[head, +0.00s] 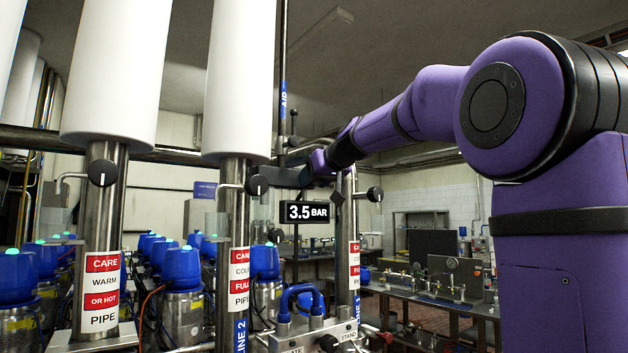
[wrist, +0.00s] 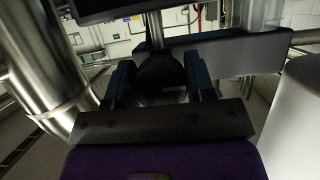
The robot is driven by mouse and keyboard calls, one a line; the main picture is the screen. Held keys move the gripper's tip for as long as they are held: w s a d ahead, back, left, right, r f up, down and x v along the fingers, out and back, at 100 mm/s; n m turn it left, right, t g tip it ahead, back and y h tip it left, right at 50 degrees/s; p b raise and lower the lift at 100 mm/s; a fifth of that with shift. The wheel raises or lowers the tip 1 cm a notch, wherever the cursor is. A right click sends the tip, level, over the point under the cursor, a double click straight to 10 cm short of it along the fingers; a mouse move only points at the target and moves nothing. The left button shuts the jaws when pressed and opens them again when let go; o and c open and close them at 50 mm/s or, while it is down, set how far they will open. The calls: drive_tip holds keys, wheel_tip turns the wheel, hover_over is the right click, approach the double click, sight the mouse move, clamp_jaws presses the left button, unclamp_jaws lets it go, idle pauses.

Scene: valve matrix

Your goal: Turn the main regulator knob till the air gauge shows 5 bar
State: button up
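The black air gauge display (head: 304,212) reads 3.5 BAR in white in the head view. The knob fills the space between the fingers, with no gap seen on either side. A small pale mark shows on its lower right. The regulator knob is not clearly visible in the head view.
Steel pipes with white upper sleeves stand left (head: 103,220) and centre (head: 234,205). Black valve knobs with white marks sit at left (head: 102,172), centre (head: 257,185) and right (head: 375,194). Several blue-topped units (head: 181,268) fill the lower left. A workbench (head: 430,300) stands at right.

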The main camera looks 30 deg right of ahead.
drive_tip(key=c, duration=0.3)
drive_tip(key=m+y, duration=0.2)
drive_tip(key=m, duration=0.1)
drive_tip(key=shift+m+y, duration=1.1)
drive_tip(key=shift+m, duration=0.4)
drive_tip(key=o, duration=0.9)
